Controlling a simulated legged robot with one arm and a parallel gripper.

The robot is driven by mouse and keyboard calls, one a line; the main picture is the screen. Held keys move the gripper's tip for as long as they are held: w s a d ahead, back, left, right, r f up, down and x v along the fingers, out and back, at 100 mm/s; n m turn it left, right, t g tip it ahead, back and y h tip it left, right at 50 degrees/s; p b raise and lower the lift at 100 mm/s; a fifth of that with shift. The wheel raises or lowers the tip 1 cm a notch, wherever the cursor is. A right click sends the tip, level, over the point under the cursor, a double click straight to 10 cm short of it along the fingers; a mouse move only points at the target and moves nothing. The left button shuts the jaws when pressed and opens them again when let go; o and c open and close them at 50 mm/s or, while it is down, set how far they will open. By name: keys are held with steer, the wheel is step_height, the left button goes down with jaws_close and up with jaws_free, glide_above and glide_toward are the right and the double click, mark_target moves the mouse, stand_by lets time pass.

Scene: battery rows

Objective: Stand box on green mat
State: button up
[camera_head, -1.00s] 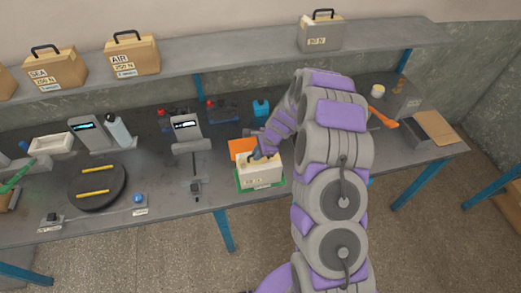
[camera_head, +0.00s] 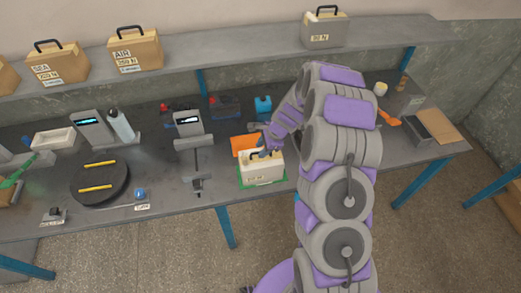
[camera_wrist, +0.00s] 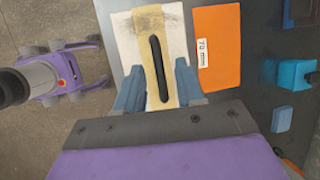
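The cream box (camera_head: 262,170) with a tan top strip and a dark handle stands upright on the green mat (camera_head: 279,181), whose rim shows around its base. In the wrist view I look down on the box (camera_wrist: 124,38) and its black handle (camera_wrist: 159,68). My gripper (camera_wrist: 159,70) is open, one blue-grey finger on each side of the handle, with a gap to it on both sides. In the head view my gripper (camera_head: 268,150) is right at the top of the box; its fingertips are partly hidden there.
An orange card (camera_head: 243,144) lies just behind the box; its label reads 70 mm in the wrist view (camera_wrist: 216,48). A small blue object (camera_head: 263,105) stands further back. A display stand (camera_head: 188,125) and a round black plate (camera_head: 99,182) are to the left.

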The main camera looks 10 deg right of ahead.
steer(key=d+v, duration=0.1)
steer(key=v, duration=0.8)
steer(key=s+a+r+n+g, duration=0.1)
steer(key=s+a+r+n, duration=0.3)
steer(key=s+r, duration=0.35)
steer(key=s+r+n+g+h, duration=0.1)
steer(key=s+r+n, duration=0.2)
steer(key=s, duration=0.8)
steer(key=s+r+n+g+h, duration=0.1)
steer(key=s+r+n, duration=0.3)
steer(key=s, duration=0.7)
steer(key=s+r+n+h, duration=0.2)
steer(key=s+r+n, duration=0.2)
steer(key=s, duration=0.7)
steer(key=n, duration=0.2)
steer(key=shift+r+n+g+p, duration=0.15)
steer(key=shift+n+g+p, duration=0.15)
steer(key=shift+g, duration=0.1)
step_height(320, 180, down, 8)
steer(key=b, duration=0.8)
